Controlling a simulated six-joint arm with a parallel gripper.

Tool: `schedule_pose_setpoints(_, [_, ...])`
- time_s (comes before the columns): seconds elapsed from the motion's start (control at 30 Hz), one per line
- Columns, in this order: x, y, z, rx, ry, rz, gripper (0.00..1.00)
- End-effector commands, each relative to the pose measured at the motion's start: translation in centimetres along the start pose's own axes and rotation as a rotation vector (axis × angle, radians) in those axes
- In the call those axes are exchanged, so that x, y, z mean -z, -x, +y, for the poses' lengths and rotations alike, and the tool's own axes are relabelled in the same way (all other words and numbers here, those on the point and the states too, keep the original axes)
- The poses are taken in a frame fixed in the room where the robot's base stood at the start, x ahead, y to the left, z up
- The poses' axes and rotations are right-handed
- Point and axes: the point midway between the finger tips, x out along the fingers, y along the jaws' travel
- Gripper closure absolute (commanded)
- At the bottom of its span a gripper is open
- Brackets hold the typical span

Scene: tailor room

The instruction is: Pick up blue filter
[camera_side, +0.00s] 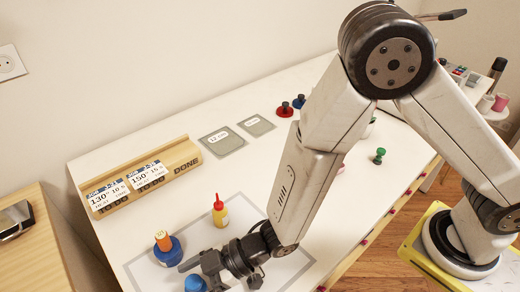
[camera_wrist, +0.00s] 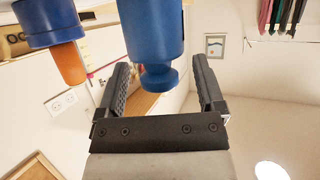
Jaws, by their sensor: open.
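A blue object, which I take to be the blue filter (camera_side: 194,284), stands at the bottom edge of the side view, beside my gripper (camera_side: 192,268) and partly cut off. In the wrist view the blue filter (camera_wrist: 152,32) shows as a wide body with a narrower knob, in line with the gap between the fingers of my gripper (camera_wrist: 162,78). The fingers are spread to either side of it, and no contact shows. A blue container with an orange top (camera_side: 163,247) stands close by; it also appears at the upper left in the wrist view (camera_wrist: 52,22).
A yellow bottle with a red tip (camera_side: 220,212) stands on the grey-bordered mat (camera_side: 236,202). Two grey labelled plates (camera_side: 223,142) and dark-topped red and blue pieces (camera_side: 285,108) are farther back. The white table middle is mostly clear.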

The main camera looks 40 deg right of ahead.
Motion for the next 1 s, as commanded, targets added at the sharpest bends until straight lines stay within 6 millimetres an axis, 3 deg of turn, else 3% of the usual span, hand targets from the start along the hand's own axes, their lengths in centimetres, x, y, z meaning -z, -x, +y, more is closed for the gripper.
schedule_pose_setpoints(0.33, [0.02, 0.03, 0.0, 0.0, 0.0, 0.0, 0.13])
schedule_pose_setpoints(0.6, [0.02, 0.03, 0.0, 0.0, 0.001, 0.001, 0.98])
schedule_pose_setpoints(1.0, [0.2, 0.08, 0.01, 0.0, 0.001, 0.002, 1.0])
